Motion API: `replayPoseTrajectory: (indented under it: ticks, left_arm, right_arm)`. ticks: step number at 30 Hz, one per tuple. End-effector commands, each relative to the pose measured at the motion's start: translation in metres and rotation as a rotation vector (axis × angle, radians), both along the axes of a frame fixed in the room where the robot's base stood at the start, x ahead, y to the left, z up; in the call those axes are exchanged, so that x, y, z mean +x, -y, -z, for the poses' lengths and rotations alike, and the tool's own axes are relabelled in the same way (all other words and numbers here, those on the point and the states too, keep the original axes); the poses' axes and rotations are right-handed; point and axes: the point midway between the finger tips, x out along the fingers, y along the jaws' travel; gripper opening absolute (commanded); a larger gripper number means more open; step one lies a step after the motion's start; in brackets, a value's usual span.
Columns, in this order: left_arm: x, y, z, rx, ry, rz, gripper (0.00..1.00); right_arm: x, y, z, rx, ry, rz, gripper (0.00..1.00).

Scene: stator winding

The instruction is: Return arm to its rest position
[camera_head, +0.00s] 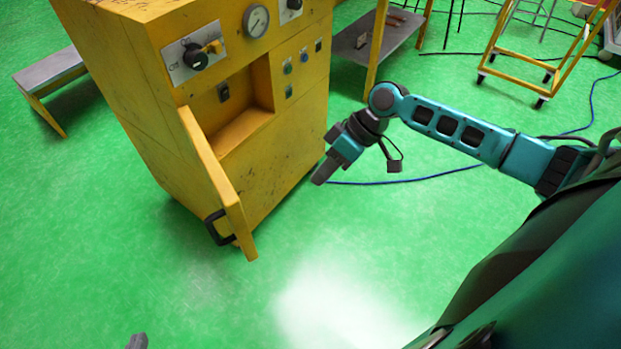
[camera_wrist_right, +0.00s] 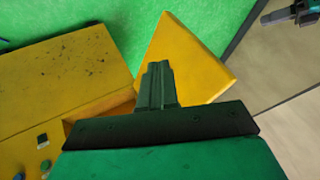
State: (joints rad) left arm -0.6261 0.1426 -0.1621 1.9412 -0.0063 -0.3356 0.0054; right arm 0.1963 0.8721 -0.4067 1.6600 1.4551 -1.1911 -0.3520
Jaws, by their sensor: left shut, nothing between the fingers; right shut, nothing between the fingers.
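My right arm (camera_head: 455,128) reaches in from the right in the head view, bent at the wrist. Its gripper (camera_head: 320,180) points down and left, in front of the right side of the yellow cabinet. In the right wrist view its fingers (camera_wrist_right: 157,70) are together with nothing between them. Of my left gripper, only a small grey tip (camera_head: 137,341) shows at the bottom edge of the head view. It is shut and empty, over the floor and apart from the cabinet.
The yellow cabinet (camera_head: 125,90) has a gauge, knobs and an open recess. Its hinged door (camera_head: 215,180) with a black handle stands open. A grey bench (camera_head: 48,72) is at the left, a yellow trolley (camera_head: 500,52) at the back right. Green floor in front is clear.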

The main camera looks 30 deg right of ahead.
Motion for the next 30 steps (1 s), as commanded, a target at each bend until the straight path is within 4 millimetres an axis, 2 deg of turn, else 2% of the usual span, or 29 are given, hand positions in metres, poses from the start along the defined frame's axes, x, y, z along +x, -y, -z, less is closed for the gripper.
replayPoseTrajectory:
  ticks: [6, 11, 14, 21, 25, 30]
  left_arm:
    - [-0.001, 0.000, 0.000, 0.001, -0.003, 0.000, 0.00]
    - [-0.001, 0.000, 0.000, 0.001, -0.003, 0.000, 0.00]
    - [-0.001, 0.000, 0.001, 0.001, -0.003, 0.000, 0.00]
    - [-0.001, 0.000, 0.001, 0.001, -0.003, 0.000, 0.00]
    - [-0.001, 0.000, 0.000, 0.001, -0.004, 0.000, 0.00]
    - [-0.001, 0.000, 0.000, 0.000, -0.003, 0.001, 0.00]
  right_arm:
    - [-0.003, 0.003, -0.006, 0.000, -0.001, -0.001, 0.00]
    - [-0.004, 0.001, -0.002, -0.001, 0.003, 0.005, 0.00]
    - [-0.007, -0.010, 0.015, -0.012, 0.027, 0.029, 0.00]
    - [-0.029, -0.058, 0.077, -0.063, 0.202, 0.200, 0.00]
    - [-0.047, -0.076, 0.093, -0.091, 0.326, 0.316, 0.00]
    - [-0.074, -0.086, 0.095, -0.141, 0.479, 0.449, 0.00]
